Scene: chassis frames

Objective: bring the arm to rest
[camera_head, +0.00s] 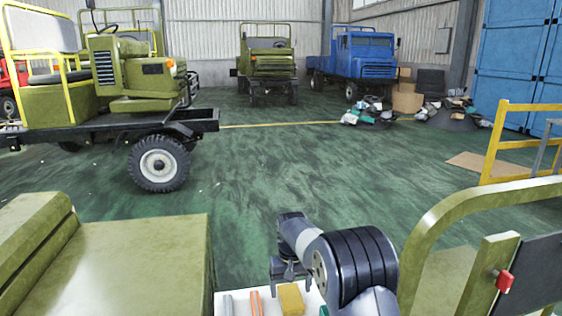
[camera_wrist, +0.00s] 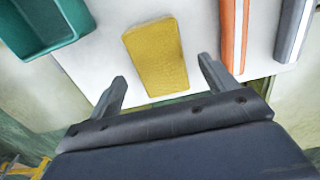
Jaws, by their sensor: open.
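In the head view my gripper (camera_head: 289,283) hangs at the lower middle, at the end of my bent arm. The yellow block (camera_head: 291,299) shows right by it there.
An orange bar (camera_wrist: 233,35) and a grey bar (camera_wrist: 293,28) lie right of the block; a teal container (camera_wrist: 48,25) stands left. An olive panel (camera_head: 130,262) and an olive frame with a red knob (camera_head: 505,281) flank my arm. Green floor (camera_head: 290,165) lies open beyond.

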